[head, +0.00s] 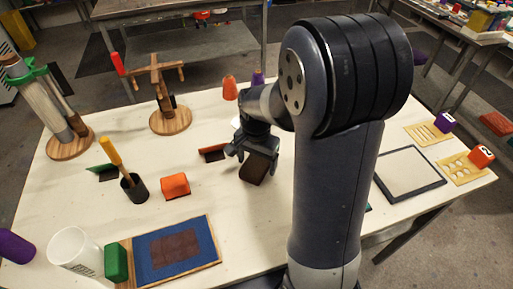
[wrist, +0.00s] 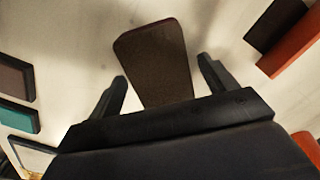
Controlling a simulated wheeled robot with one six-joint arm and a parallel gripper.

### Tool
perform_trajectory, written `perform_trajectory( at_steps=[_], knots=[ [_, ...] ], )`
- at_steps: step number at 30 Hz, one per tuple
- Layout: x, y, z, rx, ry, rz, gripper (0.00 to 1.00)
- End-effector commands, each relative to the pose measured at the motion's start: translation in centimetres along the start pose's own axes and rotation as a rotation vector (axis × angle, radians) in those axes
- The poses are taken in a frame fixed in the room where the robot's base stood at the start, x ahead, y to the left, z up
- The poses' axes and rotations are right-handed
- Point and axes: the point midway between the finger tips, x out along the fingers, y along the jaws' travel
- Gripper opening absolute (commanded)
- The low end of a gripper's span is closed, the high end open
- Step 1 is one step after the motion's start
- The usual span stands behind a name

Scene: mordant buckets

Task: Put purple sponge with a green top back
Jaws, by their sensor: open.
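I cannot clearly make out a purple sponge with a green top. My gripper (head: 246,152) is open above the table. A dark brown block (head: 254,169) lies just below it. In the wrist view, this brown block (wrist: 154,62) shows between and beyond the two spread fingers (wrist: 163,85), with a thin purplish edge, and neither finger visibly touches it. A dark block with a teal side (wrist: 20,118) lies at the left of the wrist view, beside a brown and dark block (wrist: 15,80). My arm hides part of the table in the head view.
A blue tray (head: 205,235) with a brown rectangle, a green block (head: 116,262), a white cup (head: 75,250), a dark cup with a yellow-handled tool (head: 134,188) and an orange block (head: 175,186) stand left. A black-framed panel (head: 408,173) lies right. Wooden stands (head: 170,120) are behind.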

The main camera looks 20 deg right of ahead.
Motion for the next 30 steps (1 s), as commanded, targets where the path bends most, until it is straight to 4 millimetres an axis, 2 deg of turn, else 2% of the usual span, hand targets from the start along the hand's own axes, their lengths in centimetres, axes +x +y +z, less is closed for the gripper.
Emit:
perform_trajectory(
  at_steps=[9, 15, 21, 30],
  knots=[
    [-6.7, -0.1, -0.1, 0.0, 0.007, -0.006, 0.8],
    [-10.1, -0.1, -0.1, 0.0, 0.005, -0.005, 0.8],
    [-11.6, 0.0, 0.0, 0.0, 0.003, -0.003, 0.8],
    [-11.7, 0.0, 0.0, 0.0, 0.002, -0.002, 0.8]
  ],
)
